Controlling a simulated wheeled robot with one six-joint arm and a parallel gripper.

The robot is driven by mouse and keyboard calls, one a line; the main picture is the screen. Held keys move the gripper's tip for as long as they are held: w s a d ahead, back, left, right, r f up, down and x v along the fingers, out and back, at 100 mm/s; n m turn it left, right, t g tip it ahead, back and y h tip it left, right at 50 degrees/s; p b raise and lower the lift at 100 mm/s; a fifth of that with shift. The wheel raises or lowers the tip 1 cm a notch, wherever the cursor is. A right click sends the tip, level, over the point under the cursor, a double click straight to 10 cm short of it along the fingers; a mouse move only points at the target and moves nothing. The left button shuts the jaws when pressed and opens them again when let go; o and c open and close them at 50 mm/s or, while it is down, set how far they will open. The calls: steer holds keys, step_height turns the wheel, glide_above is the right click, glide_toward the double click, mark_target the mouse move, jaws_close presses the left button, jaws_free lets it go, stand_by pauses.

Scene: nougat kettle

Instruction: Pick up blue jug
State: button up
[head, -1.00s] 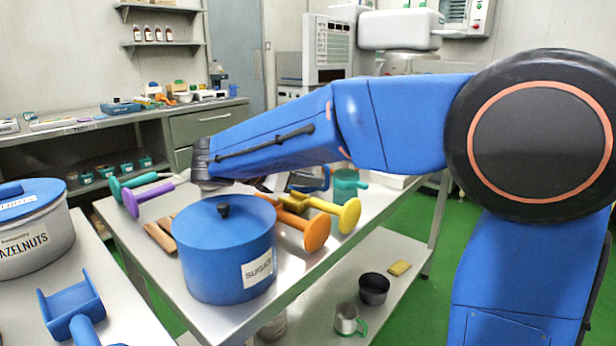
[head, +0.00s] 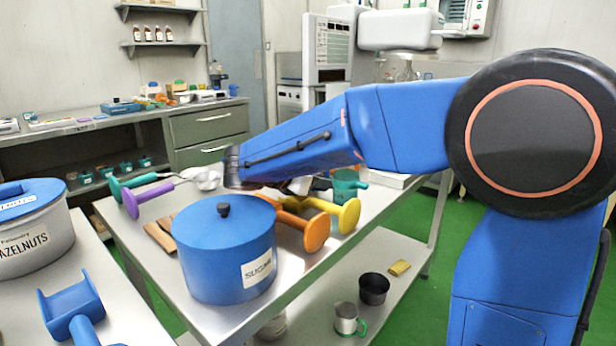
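A small patch of blue, likely the blue jug (head: 321,183), shows on the metal table just left of a teal jug (head: 348,184). Most of it is hidden behind my blue forearm and wrist. My gripper (head: 299,186) is mostly hidden under the forearm; only a pale bit of it shows, low over the table close to the blue patch. I cannot see its fingertips, whether it is open or shut, or whether it touches the jug.
A blue sugar pot (head: 226,250) with a lid stands at the table's near edge. Orange (head: 314,230) and yellow (head: 347,214) handled tools lie right behind it, with purple (head: 150,198) and teal ones at left. A dark cup (head: 374,288) stands on the lower shelf.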

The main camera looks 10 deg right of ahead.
jaws_close()
steer(key=shift+r, duration=0.15)
step_height(320, 180, up, 17)
steer(key=shift+f, duration=3.6)
